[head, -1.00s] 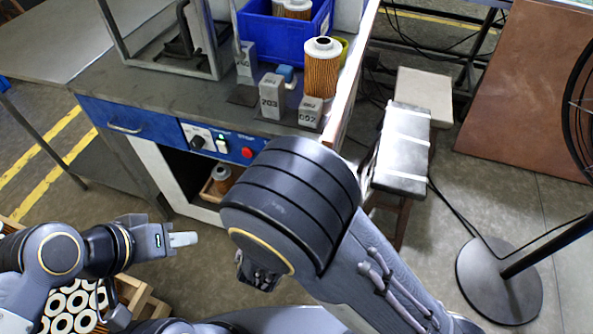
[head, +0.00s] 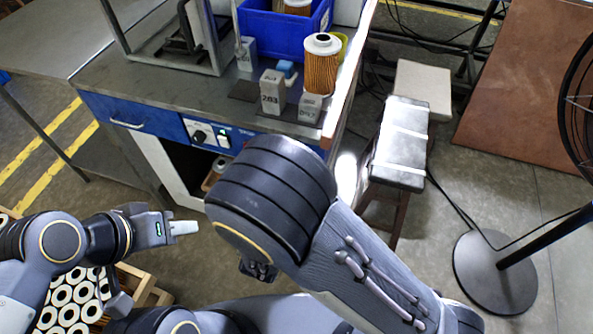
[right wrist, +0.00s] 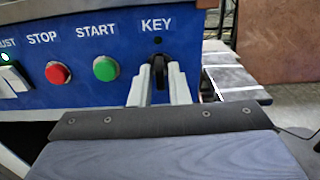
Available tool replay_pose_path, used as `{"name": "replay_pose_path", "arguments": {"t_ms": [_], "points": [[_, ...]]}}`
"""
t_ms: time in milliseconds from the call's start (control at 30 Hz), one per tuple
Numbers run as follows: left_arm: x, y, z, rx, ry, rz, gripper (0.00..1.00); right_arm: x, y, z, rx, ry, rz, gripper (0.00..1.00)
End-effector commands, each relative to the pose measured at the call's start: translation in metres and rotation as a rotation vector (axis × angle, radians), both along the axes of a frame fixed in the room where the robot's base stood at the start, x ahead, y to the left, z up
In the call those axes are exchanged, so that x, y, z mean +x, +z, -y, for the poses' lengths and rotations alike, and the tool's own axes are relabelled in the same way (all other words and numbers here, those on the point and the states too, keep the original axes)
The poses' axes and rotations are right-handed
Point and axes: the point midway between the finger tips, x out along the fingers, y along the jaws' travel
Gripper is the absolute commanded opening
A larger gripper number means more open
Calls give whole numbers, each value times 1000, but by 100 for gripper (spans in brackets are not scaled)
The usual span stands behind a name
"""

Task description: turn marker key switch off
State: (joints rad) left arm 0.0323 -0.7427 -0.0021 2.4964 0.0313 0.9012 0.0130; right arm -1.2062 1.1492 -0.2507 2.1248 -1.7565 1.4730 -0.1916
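The key switch (right wrist: 160,68) is a black upright handle under the label KEY on the blue panel (right wrist: 110,82) in the right wrist view. My right gripper (right wrist: 160,76) has its two pale fingers close on either side of the handle and looks shut on it. The marker dot (right wrist: 158,40) sits above the handle. In the head view my right forearm hides the switch and the right gripper's fingertips. My left gripper (head: 184,228) hangs empty at the lower left, clear of the bench; its fingers overlap from this side.
A red STOP button (right wrist: 58,73) and green START button (right wrist: 105,68) sit left of the key. On the bench (head: 165,85) stand a blue bin (head: 270,35), a filter cartridge (head: 320,70) and grey numbered blocks (head: 272,92). A stool (head: 400,150) stands right of the bench.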

Motion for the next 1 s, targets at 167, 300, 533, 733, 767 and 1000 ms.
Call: {"name": "replay_pose_path", "arguments": {"t_ms": [167, 300, 533, 733, 767, 1000], "points": [[0, 0, 0, 0, 0, 0, 36, 0, -1, 0, -1, 1, -1, 30], [0, 0, 0, 0, 0, 0, 36, 0, 0, 0, 0, 1, -1, 30], [0, 0, 0, 0, 0, 0, 36, -16, 0, -6, 1, 4, 0, 30], [0, 1, 0, 0, 0, 0, 36, -49, 0, -17, -1, 5, -1, 30], [0, 1, 0, 0, 0, 0, 36, -54, 0, -18, -1, 5, -1, 30], [0, 2, 0, 0, 0, 0, 36, -74, -1, -24, -1, 2, -1, 30]]}}
